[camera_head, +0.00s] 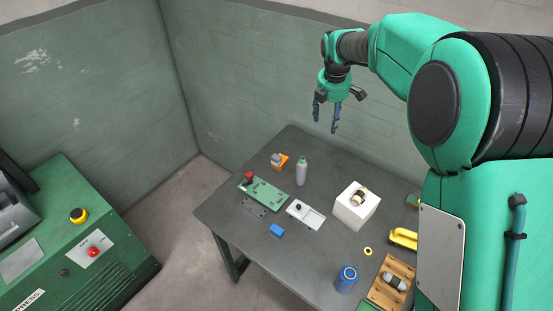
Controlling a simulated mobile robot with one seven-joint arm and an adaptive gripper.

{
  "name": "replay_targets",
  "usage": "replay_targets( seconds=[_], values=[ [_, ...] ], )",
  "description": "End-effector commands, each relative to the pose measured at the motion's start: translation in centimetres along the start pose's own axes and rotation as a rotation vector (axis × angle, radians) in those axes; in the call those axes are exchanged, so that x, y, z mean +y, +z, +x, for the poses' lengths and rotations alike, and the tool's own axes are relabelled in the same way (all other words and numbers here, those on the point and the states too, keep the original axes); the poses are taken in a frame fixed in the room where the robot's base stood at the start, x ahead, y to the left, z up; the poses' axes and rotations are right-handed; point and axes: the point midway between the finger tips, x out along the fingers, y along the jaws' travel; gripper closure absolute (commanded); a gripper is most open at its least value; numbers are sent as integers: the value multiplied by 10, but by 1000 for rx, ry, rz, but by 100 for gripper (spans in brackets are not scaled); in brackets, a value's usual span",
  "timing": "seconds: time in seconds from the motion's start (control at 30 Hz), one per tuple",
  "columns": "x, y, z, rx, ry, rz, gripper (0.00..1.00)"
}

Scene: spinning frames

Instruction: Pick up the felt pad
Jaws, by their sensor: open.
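I cannot tell for sure which thing is the felt pad. A small blue block (277,230) lies near the table's front left edge. A flat green piece (413,200) lies at the right, partly hidden by my arm. Another green piece (368,306) is cut off at the bottom edge. My gripper (325,126) is open and empty, fingers pointing down, high above the back of the table and apart from everything on it.
A green board (263,191) lies left. A green machine (75,240) stands apart.

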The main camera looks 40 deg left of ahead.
Motion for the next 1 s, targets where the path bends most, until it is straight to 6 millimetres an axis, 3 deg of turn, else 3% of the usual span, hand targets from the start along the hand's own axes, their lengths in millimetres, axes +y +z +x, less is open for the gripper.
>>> replay_targets(
  seconds=[0.3,0.6,0.8,1.0],
  values=[
    [56,-81,74,14,-35,-326,44],
    [85,-157,140,29,-60,-603,44],
    [91,-182,163,34,-68,-694,44],
    [92,-186,166,35,-69,-712,44]
  ],
)
